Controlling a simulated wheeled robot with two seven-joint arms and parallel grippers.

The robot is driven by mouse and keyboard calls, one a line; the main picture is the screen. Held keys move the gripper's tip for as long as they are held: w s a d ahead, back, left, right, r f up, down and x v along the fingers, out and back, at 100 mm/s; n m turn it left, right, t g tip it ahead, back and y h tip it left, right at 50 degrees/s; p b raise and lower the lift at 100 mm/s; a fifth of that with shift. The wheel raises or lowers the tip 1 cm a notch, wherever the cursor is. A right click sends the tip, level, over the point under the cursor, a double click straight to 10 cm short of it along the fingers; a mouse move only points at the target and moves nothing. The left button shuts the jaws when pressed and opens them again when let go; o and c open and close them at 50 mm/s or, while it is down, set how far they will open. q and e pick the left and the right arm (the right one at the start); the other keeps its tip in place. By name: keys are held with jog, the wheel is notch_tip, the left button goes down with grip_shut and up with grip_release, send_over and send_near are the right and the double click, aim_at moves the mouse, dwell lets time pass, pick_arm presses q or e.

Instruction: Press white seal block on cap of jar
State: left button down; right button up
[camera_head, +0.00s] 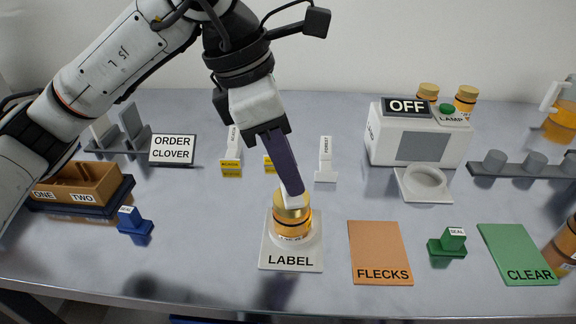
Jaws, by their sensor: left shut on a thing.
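The amber jar (293,222) with a gold cap (289,203) stands upright on the white LABEL stand (309,250) at the front centre. My left gripper (290,187) points down over the jar, shut on the white seal block (294,200). The block is mostly hidden by the fingers; its lower part shows right at the cap. I cannot tell whether it presses on the cap or sits just above it. My right gripper is not in view.
Blue (133,221) and green (449,243) seal blocks stand to either side. The orange FLECKS mat (379,247) and green CLEAR mat (513,248) lie to the right. A white lamp box (447,151) marked OFF and a two-compartment tray (109,182) stand further off.

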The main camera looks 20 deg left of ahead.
pick_arm(q)
jog(key=shift+f+b, duration=0.35)
jog(key=shift+b, duration=0.05)
dwell(1.8)
jog(key=shift+r+p, duration=2.1)
jog(key=shift+r, duration=1)
jog(key=shift+f, duration=0.1)
